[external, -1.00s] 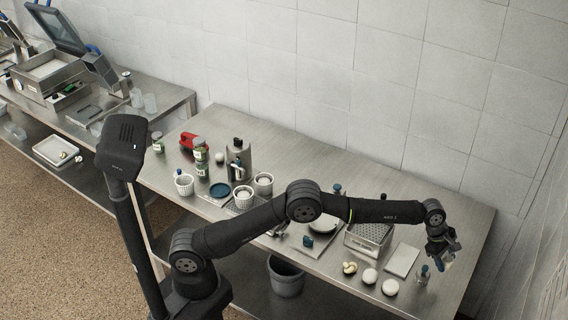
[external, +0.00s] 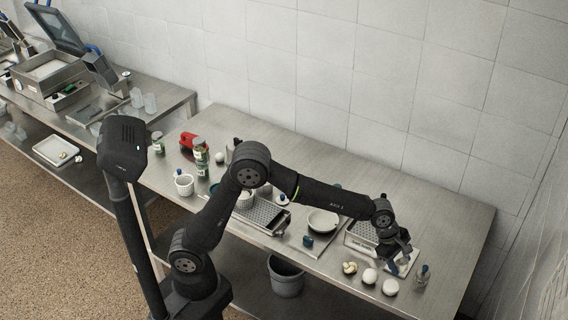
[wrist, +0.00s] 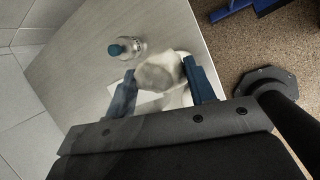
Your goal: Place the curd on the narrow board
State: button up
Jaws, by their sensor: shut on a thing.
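My gripper (external: 398,262) is low over the white narrow board (external: 412,257) at the right end of the steel table. In the wrist view, my gripper (wrist: 161,88) is shut on a pale, rounded lump, the curd (wrist: 158,72), between its blue fingers. The board (wrist: 149,98) shows partly beneath it in the wrist view. In the external view the gripper hides the curd and part of the board. I cannot tell whether the curd touches the board.
A blue-capped bottle (external: 422,276) stands just right of the board. Two white balls (external: 369,276) (external: 390,287) and a knotted pale piece (external: 349,268) lie along the front edge. The table's back right is clear.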

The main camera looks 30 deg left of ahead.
jog(key=s+a, duration=0.2)
jog(key=a, duration=0.2)
jog(key=w+f, duration=0.2)
jog(key=w, duration=0.1)
jog(key=w+a+f, duration=0.1)
jog(key=w+f, duration=0.2)
jog(key=w, duration=0.1)
jog(key=w+f, duration=0.2)
jog(key=w, duration=0.2)
jog(key=shift+a+f, duration=0.15)
jog(key=shift+a, duration=0.25)
jog(key=shift+f, duration=2.05)
jog(key=o, duration=1)
jog(key=shift+f, duration=0.15)
jog(key=v, duration=1.2)
jog(key=shift+r, duration=0.2)
